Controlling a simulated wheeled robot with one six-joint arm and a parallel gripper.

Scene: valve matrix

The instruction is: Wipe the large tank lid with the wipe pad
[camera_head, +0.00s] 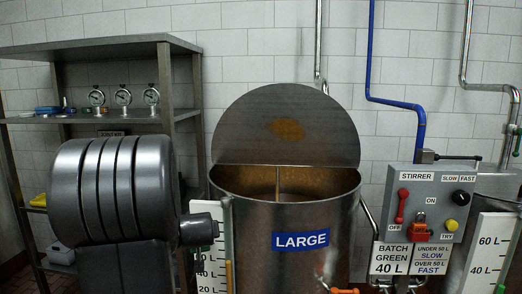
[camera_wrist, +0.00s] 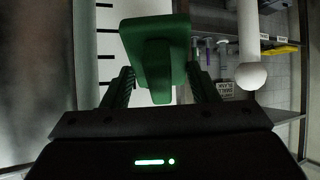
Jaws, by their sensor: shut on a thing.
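The large tank (camera_head: 270,262) stands in the middle of the head view, with a blue LARGE label on its front. Its round lid (camera_head: 240,140) is raised at the back and has a brown stain (camera_head: 287,130) near its middle. My gripper (camera_wrist: 163,88) shows in the wrist view, shut on a green block-shaped thing (camera_wrist: 153,45) that I take to be the wipe pad. Its wiping face cannot be made out. In the head view my arm is at the left, beside the tank, and the gripper and pad cannot be made out.
A stirrer control box (camera_head: 432,205) stands right of the tank. A metal shelf (camera_head: 95,46) with gauges (camera_head: 123,97) is at the left behind my arm. A white level scale (camera_head: 213,262) stands at the tank's left. A white ball-ended rod (camera_wrist: 250,74) shows in the wrist view.

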